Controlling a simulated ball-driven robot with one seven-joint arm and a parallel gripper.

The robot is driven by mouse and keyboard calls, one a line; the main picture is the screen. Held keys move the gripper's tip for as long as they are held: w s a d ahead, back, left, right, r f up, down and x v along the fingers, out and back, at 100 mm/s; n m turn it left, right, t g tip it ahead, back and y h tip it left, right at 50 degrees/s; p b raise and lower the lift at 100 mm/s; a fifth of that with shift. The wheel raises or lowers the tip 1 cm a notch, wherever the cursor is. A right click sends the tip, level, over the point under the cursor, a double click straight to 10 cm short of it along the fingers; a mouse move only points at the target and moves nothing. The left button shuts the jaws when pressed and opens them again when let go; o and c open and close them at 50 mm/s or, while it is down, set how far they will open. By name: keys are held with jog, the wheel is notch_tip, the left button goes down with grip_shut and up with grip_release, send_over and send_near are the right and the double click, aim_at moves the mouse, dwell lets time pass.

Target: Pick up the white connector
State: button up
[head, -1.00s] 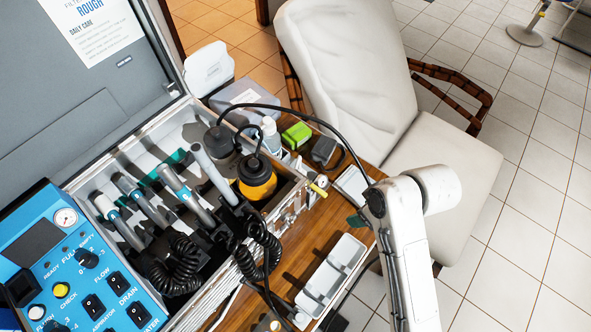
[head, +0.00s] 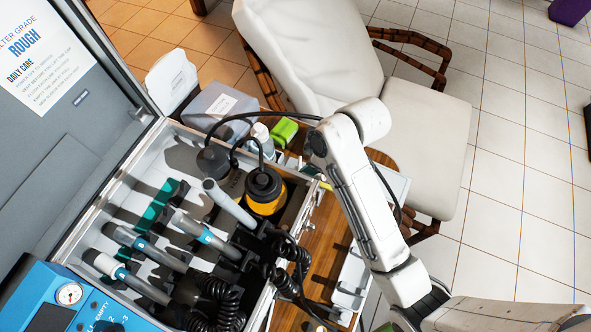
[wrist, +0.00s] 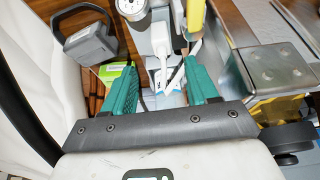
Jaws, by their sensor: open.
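In the wrist view, my gripper (wrist: 161,82) is open, its two green fingers apart with nothing clamped between them. A slim white piece (wrist: 162,45), which looks like the white connector, lies beyond the fingertips and narrows toward the gap between them. Small white and blue parts and a thin dark cable lie at the gap; I cannot tell whether they join it. In the head view, my own arm crosses the right half, and I cannot make out the gripper or the connector there.
A green box (wrist: 116,72), a grey device (wrist: 90,40) and a round gauge (wrist: 132,8) are near my fingers. The case's metal corner (wrist: 275,65) stands at right. A white chair (head: 300,50) is behind.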

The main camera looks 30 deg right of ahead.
jog(key=x, duration=0.8)
jog(key=shift+w+a+f, duration=0.1)
jog(key=shift+a+f, duration=0.1)
jog(key=shift+a, duration=0.05)
jog(key=c, duration=1)
